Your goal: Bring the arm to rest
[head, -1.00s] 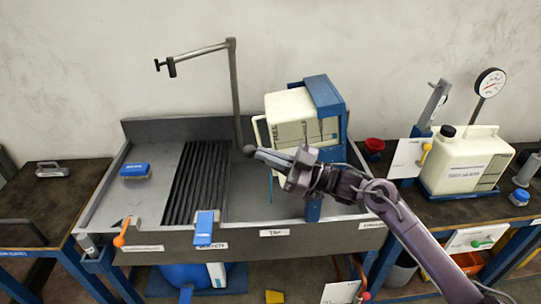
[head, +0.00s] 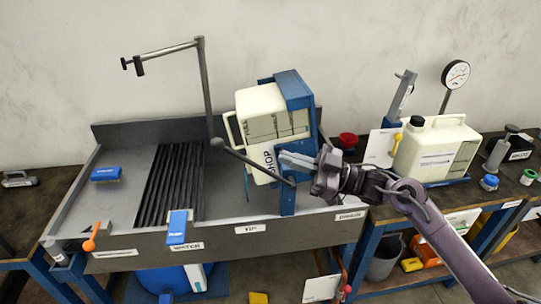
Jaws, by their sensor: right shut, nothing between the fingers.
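My right arm comes in from the lower right. Its gripper (head: 284,158) is shut and empty, in front of the white tank (head: 252,99) in the blue tilting frame (head: 293,89). A grey lever (head: 252,163) with a dark knob crosses in front of the tank; the knob is to the left of the fingertips, clear of them. The fingers overlap the tank's lower part in the picture, and I cannot tell whether they touch anything. My left gripper is not in view.
The grey sink (head: 122,211) has a black grate, a blue brush (head: 106,174) and a standing pipe (head: 205,75). A cream canister (head: 433,143), a gauge (head: 455,74) and a red cup (head: 347,140) stand on the right bench. The wall above is clear.

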